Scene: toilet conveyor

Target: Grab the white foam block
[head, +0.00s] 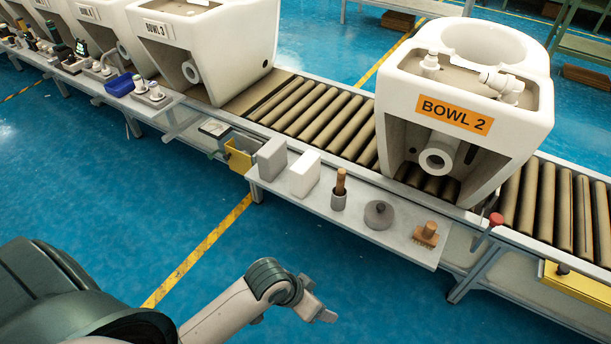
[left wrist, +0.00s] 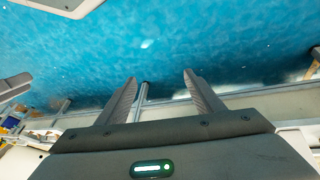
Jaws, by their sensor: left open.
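The white foam block (head: 305,174) stands upright on a grey side shelf (head: 402,246) along the conveyor, right beside a similar grey block (head: 271,158). My left gripper (head: 321,311) is in the lower middle of the head view, over the blue floor, well apart from the block and nearer to me. The left wrist view shows its two fingers (left wrist: 159,80) spread with nothing between them. I cannot make out the white block in the left wrist view. My right gripper is not in view.
On the shelf, right of the block, are a wooden-handled tool in a grey cup (head: 339,190), a round grey disc (head: 379,214) and a wooden brush (head: 427,234). BOWL 2 (head: 468,90) stands on the rollers behind. Blue floor (head: 190,200) lies open before the shelf.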

